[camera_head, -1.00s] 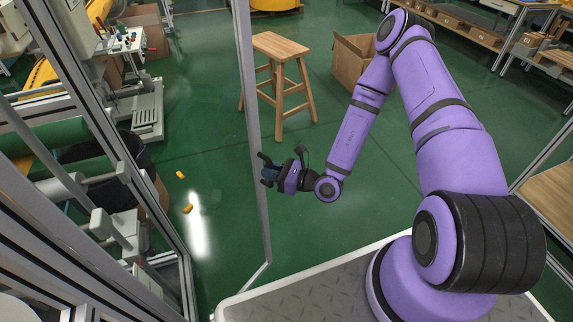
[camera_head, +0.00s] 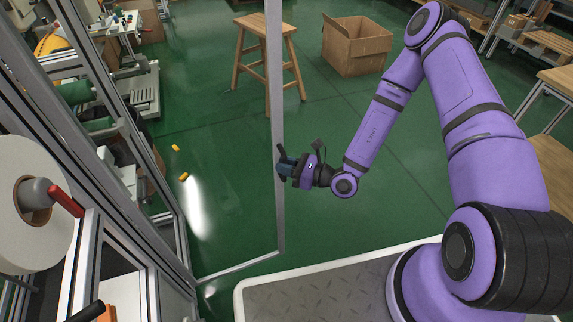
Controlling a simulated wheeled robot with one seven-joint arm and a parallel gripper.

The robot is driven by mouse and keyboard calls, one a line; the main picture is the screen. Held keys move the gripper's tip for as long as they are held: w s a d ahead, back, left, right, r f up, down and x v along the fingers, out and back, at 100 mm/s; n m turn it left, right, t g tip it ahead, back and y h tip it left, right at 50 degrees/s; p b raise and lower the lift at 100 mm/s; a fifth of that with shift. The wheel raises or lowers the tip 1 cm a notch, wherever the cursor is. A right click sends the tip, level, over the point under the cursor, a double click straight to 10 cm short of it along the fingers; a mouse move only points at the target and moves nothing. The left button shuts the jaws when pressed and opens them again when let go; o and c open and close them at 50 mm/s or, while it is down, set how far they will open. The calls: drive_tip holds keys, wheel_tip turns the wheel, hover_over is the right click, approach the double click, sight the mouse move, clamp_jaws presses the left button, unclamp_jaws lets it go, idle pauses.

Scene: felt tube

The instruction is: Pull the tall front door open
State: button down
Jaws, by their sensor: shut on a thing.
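The tall front door (camera_head: 277,120) is a grey-framed panel with a clear middle, standing swung out from the machine frame (camera_head: 120,150) on the left. Its bottom rail (camera_head: 240,265) runs from the machine to the upright edge. My gripper (camera_head: 285,166) is at that upright edge, at about mid-height of the visible part. It is shut on the dark door handle (camera_head: 287,163). The fingers and wrist hide part of the handle.
A wooden stool (camera_head: 265,60) and an open cardboard box (camera_head: 356,46) stand on the green floor behind the door. A white roll (camera_head: 30,200) is at the left. Two small yellow pieces (camera_head: 184,176) lie on the floor. Wooden-topped benches (camera_head: 555,80) stand at the right.

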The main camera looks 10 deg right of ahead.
drive_tip(key=shift+s, duration=0.25)
drive_tip(key=c, duration=1.1)
unclamp_jaws()
drive_tip(key=v, duration=1)
drive_tip(key=shift+s+d, duration=0.2)
drive_tip(key=shift+d, duration=0.1)
